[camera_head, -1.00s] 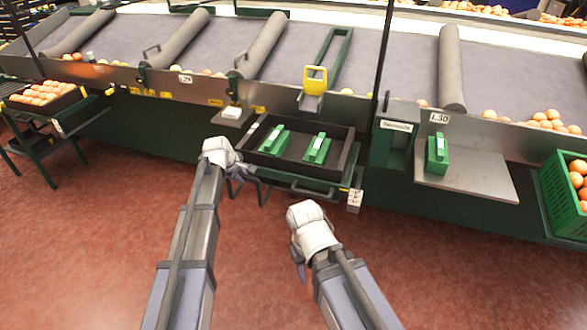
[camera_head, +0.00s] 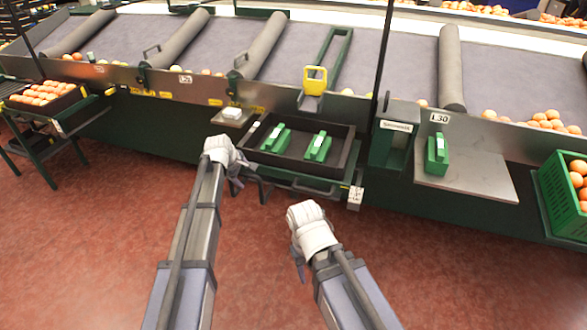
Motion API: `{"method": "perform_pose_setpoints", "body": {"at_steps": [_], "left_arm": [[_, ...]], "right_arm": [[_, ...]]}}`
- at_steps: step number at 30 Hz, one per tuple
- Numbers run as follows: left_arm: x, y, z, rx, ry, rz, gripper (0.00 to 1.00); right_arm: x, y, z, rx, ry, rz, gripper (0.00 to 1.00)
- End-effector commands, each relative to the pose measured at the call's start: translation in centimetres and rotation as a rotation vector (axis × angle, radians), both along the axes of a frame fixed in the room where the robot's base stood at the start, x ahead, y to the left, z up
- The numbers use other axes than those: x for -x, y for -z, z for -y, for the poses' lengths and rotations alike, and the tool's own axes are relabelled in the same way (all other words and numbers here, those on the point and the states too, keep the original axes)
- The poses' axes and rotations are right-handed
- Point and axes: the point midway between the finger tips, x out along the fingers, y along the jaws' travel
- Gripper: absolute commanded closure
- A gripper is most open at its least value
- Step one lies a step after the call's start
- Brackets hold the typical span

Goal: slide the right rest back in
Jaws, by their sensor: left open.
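A black tray (camera_head: 289,165) holding two green holders with white tops (camera_head: 276,138) (camera_head: 318,147) sits out from the green machine front. Dark rails and looped handles (camera_head: 314,189) show under its front edge; I cannot tell clearly which part is the right rest, and the tray hides much of it. My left gripper (camera_head: 237,180) is open and empty beside the tray's front left corner, close to the left handle loop (camera_head: 264,190); contact cannot be told. My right gripper (camera_head: 299,263) hangs low in front of the tray, apart from it, its fingers mostly hidden by its white wrist.
A green post (camera_head: 393,145) and a metal shelf (camera_head: 470,178) with a green holder (camera_head: 437,155) stand to the right. A green crate of oranges (camera_head: 553,195) is far right, and a stand with an orange-filled tray (camera_head: 45,101) is far left. The red floor in front is clear.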

Motion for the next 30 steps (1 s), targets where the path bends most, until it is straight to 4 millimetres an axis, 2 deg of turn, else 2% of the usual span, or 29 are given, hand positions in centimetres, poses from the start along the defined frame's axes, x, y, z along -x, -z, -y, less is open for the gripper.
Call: {"method": "perform_pose_setpoints", "body": {"at_steps": [24, 30], "left_arm": [[0.0, -6.2, 0.0, 0.000, 0.000, 0.000, 0.25], [0.0, -7.1, 0.0, 0.000, 0.000, 0.000, 0.25]], "right_arm": [[0.0, -6.2, 0.0, 0.000, 0.000, 0.000, 0.50], [0.0, -7.1, 0.0, 0.000, 0.000, 0.000, 0.50]]}}
